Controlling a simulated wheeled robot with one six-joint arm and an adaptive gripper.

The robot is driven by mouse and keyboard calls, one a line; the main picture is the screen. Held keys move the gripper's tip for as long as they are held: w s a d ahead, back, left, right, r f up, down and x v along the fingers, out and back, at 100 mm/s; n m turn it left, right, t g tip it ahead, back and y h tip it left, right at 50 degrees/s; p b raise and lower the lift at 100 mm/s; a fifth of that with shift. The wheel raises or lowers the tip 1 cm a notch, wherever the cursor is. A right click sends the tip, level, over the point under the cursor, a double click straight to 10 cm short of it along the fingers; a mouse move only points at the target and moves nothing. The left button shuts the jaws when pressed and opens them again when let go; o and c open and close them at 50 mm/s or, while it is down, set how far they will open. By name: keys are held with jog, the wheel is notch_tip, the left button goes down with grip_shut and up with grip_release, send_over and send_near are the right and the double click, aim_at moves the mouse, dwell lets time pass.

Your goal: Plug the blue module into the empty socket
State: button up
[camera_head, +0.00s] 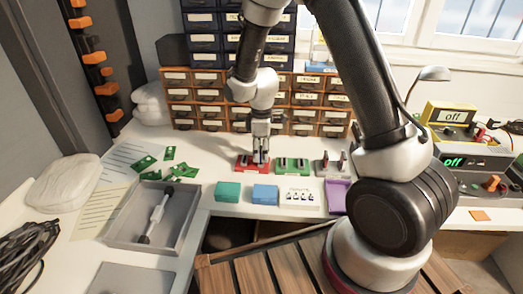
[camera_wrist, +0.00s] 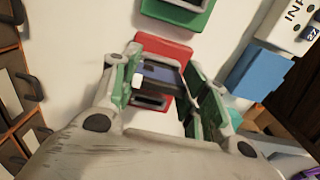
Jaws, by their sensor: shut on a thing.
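My gripper (camera_head: 261,153) points down over the red socket base (camera_head: 244,163) on the white bench. In the wrist view my gripper (camera_wrist: 163,78) has its green-padded fingers closed on the sides of a dark blue-grey module (camera_wrist: 160,73). The module is over the red base (camera_wrist: 166,48), with a dark slot showing beside it. I cannot tell whether the module is seated or just above the base. A green socket base (camera_head: 292,165) and a grey one (camera_head: 331,170) with two dark upright parts stand to the right.
A grey tray (camera_head: 125,231) holds a tool at left. Drawer cabinets (camera_head: 181,77) stand behind; electrical instruments (camera_head: 448,114) are at right.

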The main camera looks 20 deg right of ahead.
jog(key=shift+f, duration=0.25)
dwell(0.5)
jog(key=o, duration=0.9)
